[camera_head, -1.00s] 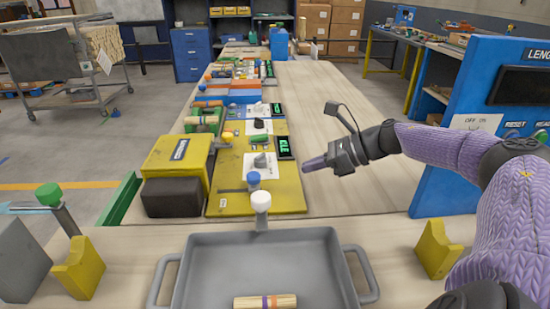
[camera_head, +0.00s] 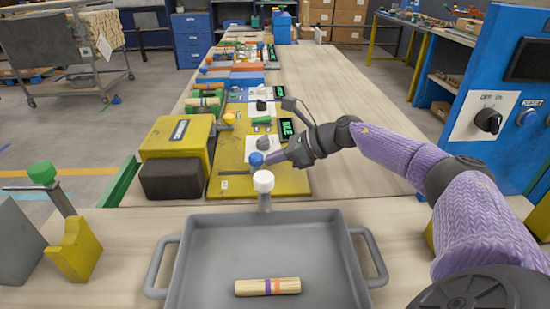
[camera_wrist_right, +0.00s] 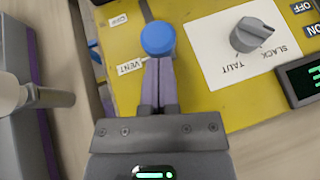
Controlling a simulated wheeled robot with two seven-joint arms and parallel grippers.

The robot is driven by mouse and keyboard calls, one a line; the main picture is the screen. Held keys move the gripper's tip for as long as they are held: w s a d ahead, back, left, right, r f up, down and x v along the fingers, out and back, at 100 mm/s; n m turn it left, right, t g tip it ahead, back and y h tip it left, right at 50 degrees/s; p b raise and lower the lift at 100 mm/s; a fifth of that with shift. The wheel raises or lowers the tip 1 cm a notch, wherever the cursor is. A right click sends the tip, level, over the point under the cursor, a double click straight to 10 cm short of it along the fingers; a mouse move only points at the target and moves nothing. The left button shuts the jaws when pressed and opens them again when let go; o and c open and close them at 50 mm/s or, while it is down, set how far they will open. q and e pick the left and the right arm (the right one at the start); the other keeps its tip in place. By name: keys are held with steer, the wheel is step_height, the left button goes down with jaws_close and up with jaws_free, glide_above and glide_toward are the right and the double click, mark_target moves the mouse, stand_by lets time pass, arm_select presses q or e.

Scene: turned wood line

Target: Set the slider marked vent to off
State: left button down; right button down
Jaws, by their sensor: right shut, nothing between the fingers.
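The vent slider has a blue round knob (camera_head: 256,160) on the yellow panel (camera_head: 285,183). A dark slot runs left from the knob in the head view. In the right wrist view the blue knob (camera_wrist_right: 157,38) is near the VENT label (camera_wrist_right: 130,67). The OFF label (camera_wrist_right: 118,20) is farther up, beside the slot that continues beyond the knob. My right gripper (camera_head: 276,158) is shut and empty, with its fingertips (camera_wrist_right: 158,64) right at the knob's right side in the head view. I cannot tell whether they touch. My left gripper is not in view.
A white-topped post (camera_head: 263,183) stands just in front of the slider. A grey dial (camera_wrist_right: 248,36) marked SLACK and TAUT is beside it. A yellow box (camera_head: 176,136) is left of the panel. A grey tray (camera_head: 215,243) holds a wooden cylinder. The table's right side is clear.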

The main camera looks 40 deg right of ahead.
steer(key=shift+w+a+r, duration=0.1)
steer(key=shift+w+a, duration=0.15)
steer(key=shift+a, duration=0.05)
steer(key=w+a, duration=0.2)
steer(key=w+a+p, duration=0.1)
steer(key=w+a, duration=0.1)
steer(key=a, duration=0.1)
steer(key=shift+w+p, duration=0.15)
steer(key=shift+p, duration=0.15)
steer(key=shift+a, duration=0.1)
steer(key=shift+r, duration=0.1)
